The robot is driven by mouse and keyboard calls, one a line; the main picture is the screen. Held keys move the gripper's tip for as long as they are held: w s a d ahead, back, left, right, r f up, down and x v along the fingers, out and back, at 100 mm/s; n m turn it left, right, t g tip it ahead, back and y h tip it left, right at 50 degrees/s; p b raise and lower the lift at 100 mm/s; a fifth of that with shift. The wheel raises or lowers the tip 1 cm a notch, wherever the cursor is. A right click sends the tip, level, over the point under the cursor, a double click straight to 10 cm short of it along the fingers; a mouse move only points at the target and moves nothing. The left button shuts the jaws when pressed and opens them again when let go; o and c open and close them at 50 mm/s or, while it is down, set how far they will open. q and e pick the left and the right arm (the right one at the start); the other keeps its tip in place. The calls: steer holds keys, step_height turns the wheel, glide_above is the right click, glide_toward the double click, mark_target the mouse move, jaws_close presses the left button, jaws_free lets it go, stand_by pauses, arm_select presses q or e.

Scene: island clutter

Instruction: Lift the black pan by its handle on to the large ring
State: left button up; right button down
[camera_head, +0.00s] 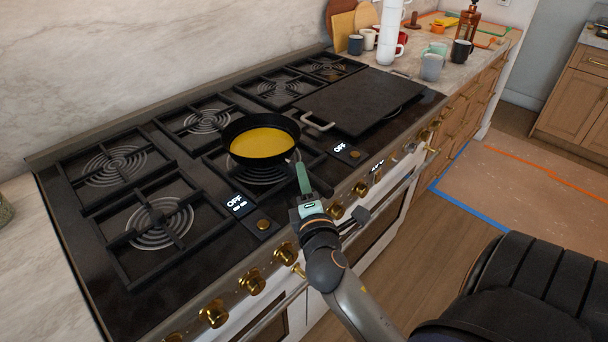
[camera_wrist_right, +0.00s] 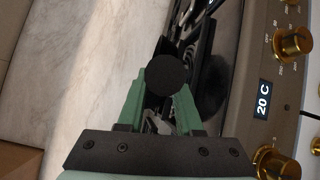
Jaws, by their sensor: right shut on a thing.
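The black pan (camera_head: 235,127) has a yellow inside and shows in the head view over the front middle ring (camera_head: 258,177). I cannot tell whether it touches the grate or is held just above it. My right gripper (camera_head: 300,166) is at the pan's near right side, shut on the pan's handle. In the right wrist view the round black handle end (camera_wrist_right: 168,75) sits between the green fingers of the gripper (camera_wrist_right: 163,94). Most of the handle is hidden. My left gripper is not in view.
The front left ring (camera_head: 160,222), back left ring (camera_head: 113,163) and back middle ring (camera_head: 208,120) are bare. A dark griddle plate (camera_head: 365,98) with metal handles lies right of the pan. Gold knobs (camera_head: 252,281) line the front edge. Mugs (camera_head: 431,67) stand on the far counter.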

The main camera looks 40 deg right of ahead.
arm_select(q)
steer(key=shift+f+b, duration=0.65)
steer(key=shift+b, duration=0.05)
arm_select(e)
steer(key=shift+f, duration=0.65)
stand_by(0.5)
